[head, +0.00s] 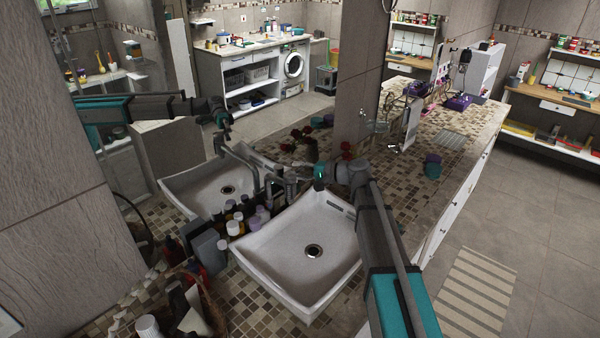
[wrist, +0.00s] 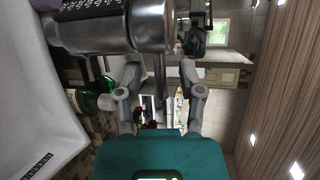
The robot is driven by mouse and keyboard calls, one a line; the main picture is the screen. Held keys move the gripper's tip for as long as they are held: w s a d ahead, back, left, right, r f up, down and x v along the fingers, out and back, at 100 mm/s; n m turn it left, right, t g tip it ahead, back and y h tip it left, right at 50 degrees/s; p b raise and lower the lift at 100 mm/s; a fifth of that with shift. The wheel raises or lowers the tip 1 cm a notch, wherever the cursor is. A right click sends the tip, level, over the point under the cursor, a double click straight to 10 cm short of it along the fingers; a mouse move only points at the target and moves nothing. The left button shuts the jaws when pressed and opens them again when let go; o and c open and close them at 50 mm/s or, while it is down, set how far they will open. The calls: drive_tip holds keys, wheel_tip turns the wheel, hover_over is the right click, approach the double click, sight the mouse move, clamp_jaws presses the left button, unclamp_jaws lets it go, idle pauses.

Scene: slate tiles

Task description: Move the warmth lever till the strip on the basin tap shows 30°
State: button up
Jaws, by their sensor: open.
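The white basin (head: 285,235) stands on the mosaic counter, with the grey metal tap (head: 272,188) at its back left. My arm comes in from the lower right, and my gripper (head: 300,174) is beside the top of the tap. In the wrist view the tap's metal body (wrist: 110,30) with a knurled band fills the upper left. My gripper (wrist: 159,78) is open there, its two fingers apart. A thin metal bar, apparently the warmth lever (wrist: 159,75), shows between them; I cannot tell whether either finger touches it. No reading on the tap's strip is legible.
A mirror at the left reflects the basin (head: 222,188) and my arm. Several bottles (head: 235,226) stand close left of the basin.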

drive_tip(key=shift+c, duration=0.3)
clamp_jaws()
drive_tip(key=shift+s+d+m+t+h, duration=0.15)
drive_tip(key=shift+m+t+h, duration=0.2)
drive_tip(key=shift+m+t, duration=0.35)
drive_tip(key=shift+s+d+m+t+h, duration=0.1)
drive_tip(key=shift+s+m+t+h, duration=0.1)
drive_tip(key=shift+m+t+h, duration=0.4)
drive_tip(key=shift+s+d+m+t+h, duration=0.15)
drive_tip(key=shift+m+t, duration=0.35)
drive_tip(key=shift+t, duration=0.4)
drive_tip(key=shift+o, duration=0.3)
unclamp_jaws()
